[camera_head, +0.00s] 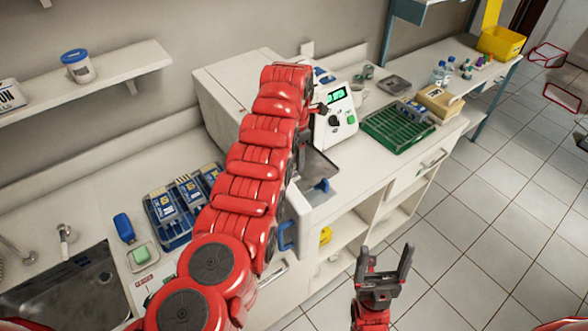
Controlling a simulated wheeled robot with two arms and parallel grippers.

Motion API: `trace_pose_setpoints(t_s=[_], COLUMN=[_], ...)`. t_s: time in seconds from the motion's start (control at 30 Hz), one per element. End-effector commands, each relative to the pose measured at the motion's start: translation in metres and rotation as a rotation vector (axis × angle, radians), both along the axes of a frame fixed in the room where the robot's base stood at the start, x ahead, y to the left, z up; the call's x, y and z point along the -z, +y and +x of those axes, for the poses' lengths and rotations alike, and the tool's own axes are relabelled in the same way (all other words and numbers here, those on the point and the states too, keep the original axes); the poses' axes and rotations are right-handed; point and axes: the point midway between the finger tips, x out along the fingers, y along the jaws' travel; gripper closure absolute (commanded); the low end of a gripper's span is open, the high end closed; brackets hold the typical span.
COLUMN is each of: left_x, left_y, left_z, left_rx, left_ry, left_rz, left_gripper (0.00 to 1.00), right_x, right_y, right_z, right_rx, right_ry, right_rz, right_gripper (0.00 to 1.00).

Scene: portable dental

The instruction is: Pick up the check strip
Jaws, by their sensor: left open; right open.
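I cannot pick out the check strip with certainty. A small white card with red print (145,280) lies on the counter by the sink; I cannot tell whether it is the strip. My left arm reaches across the counter to the white machine with a green display (337,110).
A green tray (398,128) and tan box (438,102) stand right of the machine. A blue-handled panel (298,213) juts forward.

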Motion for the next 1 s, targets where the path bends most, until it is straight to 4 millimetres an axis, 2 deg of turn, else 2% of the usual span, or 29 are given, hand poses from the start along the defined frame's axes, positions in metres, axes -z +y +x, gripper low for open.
trace_pose_setpoints(t_s=[0.03,0.1,0.2,0.37,0.47,0.63,1.0], left_x=[0.002,0.016,0.026,0.027,0.027,0.027,0.027], left_y=[0.004,0.003,0.002,0.002,0.002,0.002,0.002], left_z=[-0.001,0.000,-0.001,0.000,0.000,0.000,0.000], left_rx=[-0.003,-0.001,-0.002,-0.001,-0.001,-0.001,-0.001], left_ry=[0.008,0.007,0.006,0.003,0.002,0.001,0.001], left_rz=[0.003,0.003,0.001,0.000,0.000,0.000,0.000], left_gripper=[0.56,0.56,0.56,0.56,0.71,1.00,1.00], right_x=[-0.015,-0.016,-0.017,-0.016,-0.016,-0.016,-0.016], right_y=[0.000,0.000,0.000,0.000,0.000,0.000,0.000], right_z=[0.000,0.000,0.000,0.000,0.000,0.000,0.000], right_rx=[0.000,0.000,0.000,0.000,0.000,0.000,0.000], right_ry=[0.000,0.000,0.000,0.000,0.000,0.000,0.000], right_rz=[0.000,0.000,0.000,0.000,0.000,0.000,0.000], right_gripper=[0.19,0.19,0.19,0.19,0.19,0.19,0.19])
